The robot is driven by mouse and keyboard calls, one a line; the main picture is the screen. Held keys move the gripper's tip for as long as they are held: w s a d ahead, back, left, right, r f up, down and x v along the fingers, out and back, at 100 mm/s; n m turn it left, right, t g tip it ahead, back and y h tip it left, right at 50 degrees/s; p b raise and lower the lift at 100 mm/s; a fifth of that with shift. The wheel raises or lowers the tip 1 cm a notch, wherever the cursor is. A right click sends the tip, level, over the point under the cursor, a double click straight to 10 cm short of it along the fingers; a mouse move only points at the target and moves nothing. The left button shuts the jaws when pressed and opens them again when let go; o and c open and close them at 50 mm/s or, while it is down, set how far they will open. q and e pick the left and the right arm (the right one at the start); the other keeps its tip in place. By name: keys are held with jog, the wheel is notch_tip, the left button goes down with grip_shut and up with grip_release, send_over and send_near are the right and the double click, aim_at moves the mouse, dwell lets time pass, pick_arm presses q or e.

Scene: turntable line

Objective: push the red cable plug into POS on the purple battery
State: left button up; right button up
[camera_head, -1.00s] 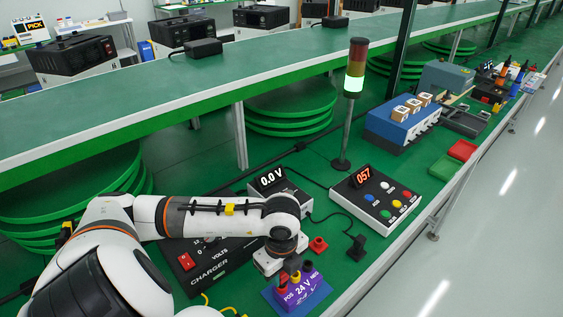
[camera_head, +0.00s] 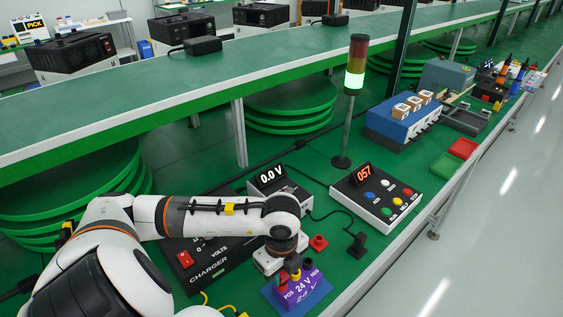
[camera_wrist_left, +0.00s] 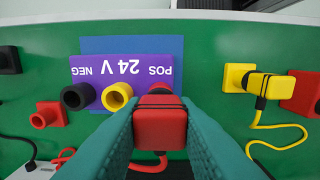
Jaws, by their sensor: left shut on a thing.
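The purple battery (camera_head: 308,291) stands on a blue base at the bottom of the head view, and its lettering shows upside down in the left wrist view (camera_wrist_left: 125,68). A black NEG socket (camera_wrist_left: 77,97) and a yellow socket (camera_wrist_left: 117,97) are on its near face. My left gripper (camera_wrist_left: 160,125) is shut on the red cable plug (camera_wrist_left: 160,128), which is in line with the POS label (camera_wrist_left: 160,70). The POS socket is hidden behind the plug, so I cannot tell how deep the plug sits. In the head view, my left gripper (camera_head: 290,272) is over the battery's POS side. My right gripper is not in view.
The charger (camera_head: 212,272) lies left of the battery. A 0.0 V meter (camera_head: 272,180) and a button box (camera_head: 376,196) stand behind. The left wrist view shows a red socket (camera_wrist_left: 48,115) left and a yellow plug (camera_wrist_left: 265,84) with its cable right.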

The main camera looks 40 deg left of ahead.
pick_arm(q)
jog(key=shift+f+b, duration=0.5)
jog(key=shift+b, duration=0.1)
dwell(1.1)
jog(key=o, duration=1)
jog(key=shift+c, duration=0.2)
jog(key=shift+r+p, duration=2.8)
jog(key=shift+r, duration=1)
